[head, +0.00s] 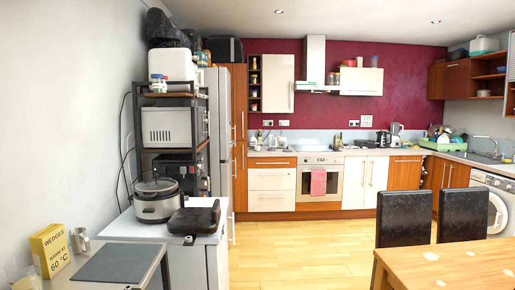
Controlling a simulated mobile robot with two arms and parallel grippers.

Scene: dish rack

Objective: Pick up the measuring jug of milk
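At the bottom left corner, a pale, partly see-through container (24,279) stands at the near end of the left counter. It is cut by the frame edge and may be the measuring jug of milk, but I cannot tell for sure or see its contents clearly. A shiny metal jug or cup (80,240) stands beyond it, just right of a yellow box. Neither of my grippers shows in the head view, so nothing is seen touching these things.
The yellow box (50,250) reads "WEDGES" and "60°C". A dark grey flat board (113,263) lies on the counter. A slow cooker (156,203) and black appliance (194,221) stand beyond. A wooden table (450,266) with dark chairs is at right; the wooden floor (300,245) between is clear.

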